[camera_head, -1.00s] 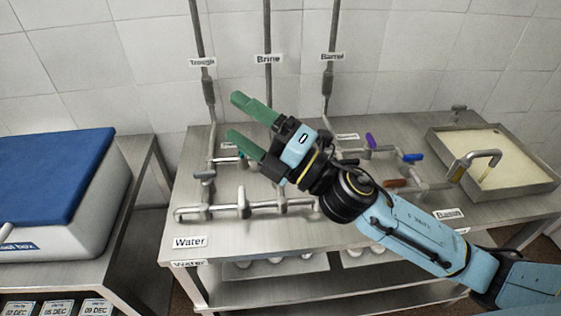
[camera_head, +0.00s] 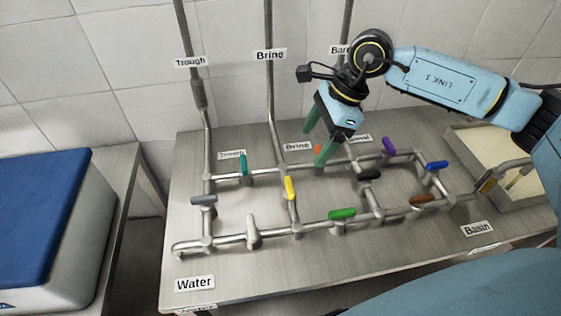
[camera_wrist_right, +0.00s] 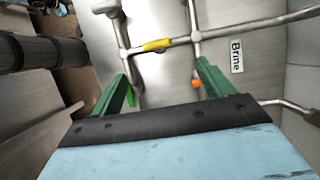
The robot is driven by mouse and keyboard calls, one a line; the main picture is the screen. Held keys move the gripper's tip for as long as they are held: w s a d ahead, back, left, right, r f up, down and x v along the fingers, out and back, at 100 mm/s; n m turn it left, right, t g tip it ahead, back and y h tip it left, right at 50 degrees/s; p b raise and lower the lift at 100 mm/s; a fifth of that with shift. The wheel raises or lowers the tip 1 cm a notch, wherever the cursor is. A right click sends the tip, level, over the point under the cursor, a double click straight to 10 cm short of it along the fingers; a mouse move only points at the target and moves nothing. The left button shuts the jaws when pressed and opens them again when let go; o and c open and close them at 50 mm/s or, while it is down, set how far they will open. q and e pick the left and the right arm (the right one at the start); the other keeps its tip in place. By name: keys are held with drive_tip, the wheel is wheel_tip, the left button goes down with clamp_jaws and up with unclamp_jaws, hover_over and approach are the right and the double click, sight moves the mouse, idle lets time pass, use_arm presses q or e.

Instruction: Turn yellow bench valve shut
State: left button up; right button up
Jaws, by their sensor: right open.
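The yellow valve handle (camera_head: 290,188) sits on the short pipe below the Brine riser, in the middle of the bench pipework. Its long side lies along that pipe. In the right wrist view the yellow handle (camera_wrist_right: 158,45) shows beyond the fingertips, between their lines. My right gripper (camera_head: 314,147) points down over the back of the pipework, to the right of the yellow handle. Its green fingers are apart with nothing between them, and it does not touch the handle. My left gripper is not in view.
Other handles stand close by: teal (camera_head: 243,164), grey (camera_head: 204,200), white (camera_head: 252,232), green (camera_head: 342,214), black (camera_head: 370,174), purple (camera_head: 389,146), brown (camera_head: 422,199) and blue (camera_head: 437,165). Vertical risers stand behind. A basin (camera_head: 468,133) is at right, a blue-lidded box (camera_head: 50,215) at left.

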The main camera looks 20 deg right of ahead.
approach(290, 185)
drive_tip(key=x, duration=0.4)
drive_tip(key=shift+f+p, duration=0.2)
drive_tip(key=shift+p, duration=0.2)
drive_tip(key=x, duration=0.3)
drive_tip(key=shift+a+f, duration=0.15)
drive_tip(key=shift+f, duration=0.05)
drive_tip(key=shift+w+f, duration=0.1)
drive_tip(key=shift+f, duration=0.1)
drive_tip(key=shift+a+f, duration=0.1)
drive_tip(key=shift+f, duration=0.05)
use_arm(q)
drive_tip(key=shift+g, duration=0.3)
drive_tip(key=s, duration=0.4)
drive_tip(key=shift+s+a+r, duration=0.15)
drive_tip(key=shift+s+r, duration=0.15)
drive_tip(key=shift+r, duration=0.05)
use_arm(e)
drive_tip(key=c, duration=1)
